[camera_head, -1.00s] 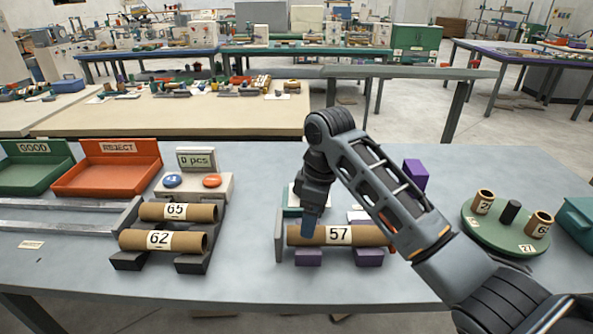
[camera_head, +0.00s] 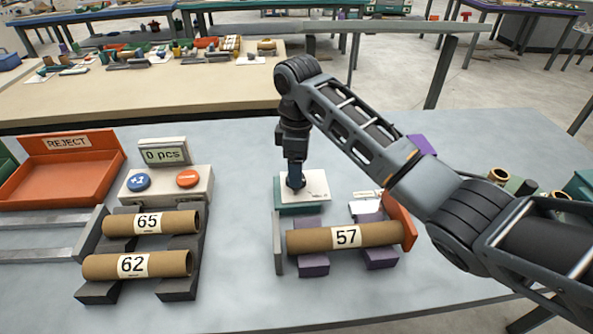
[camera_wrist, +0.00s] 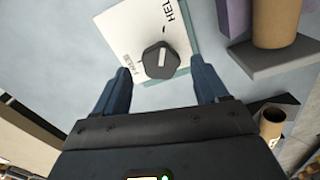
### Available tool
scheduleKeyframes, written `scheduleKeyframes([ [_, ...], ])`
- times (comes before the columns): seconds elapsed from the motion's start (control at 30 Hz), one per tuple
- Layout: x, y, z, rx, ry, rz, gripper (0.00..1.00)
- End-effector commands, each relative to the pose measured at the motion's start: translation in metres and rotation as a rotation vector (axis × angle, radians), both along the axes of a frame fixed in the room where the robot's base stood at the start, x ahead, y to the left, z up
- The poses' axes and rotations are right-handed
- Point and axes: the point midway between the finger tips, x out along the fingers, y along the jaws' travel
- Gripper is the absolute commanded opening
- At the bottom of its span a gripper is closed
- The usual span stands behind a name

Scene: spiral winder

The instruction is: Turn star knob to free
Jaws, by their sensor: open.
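The dark star knob (camera_wrist: 160,61) sits on a white plate (camera_wrist: 135,30) with a teal base (camera_head: 300,210), behind the tube marked 57. The plate carries the letters "HEL" at one side and a small label by the knob that I cannot read. My gripper (camera_head: 295,180) points down over the plate and hides most of the knob in the head view. In the wrist view, my gripper (camera_wrist: 159,66) is open, with one blue finger on each side of the knob. I see no contact with the knob.
The cardboard tube marked 57 (camera_head: 300,239) lies on purple supports just in front. Tubes marked 65 (camera_head: 120,225) and 62 (camera_head: 105,267) lie on dark supports at left. A counter box (camera_head: 165,184) and an orange REJECT tray (camera_head: 60,170) stand behind them.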

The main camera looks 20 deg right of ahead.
Motion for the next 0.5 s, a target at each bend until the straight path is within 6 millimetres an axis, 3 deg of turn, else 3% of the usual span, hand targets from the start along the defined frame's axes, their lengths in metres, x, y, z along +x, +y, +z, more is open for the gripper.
scheduleKeyframes([
  [0.2, 0.0, -0.001, -0.024, -0.001, 0.0, 0.0, 0.73],
  [0.5, 0.0, 0.0, -0.03, -0.001, -0.002, 0.0, 0.73],
])
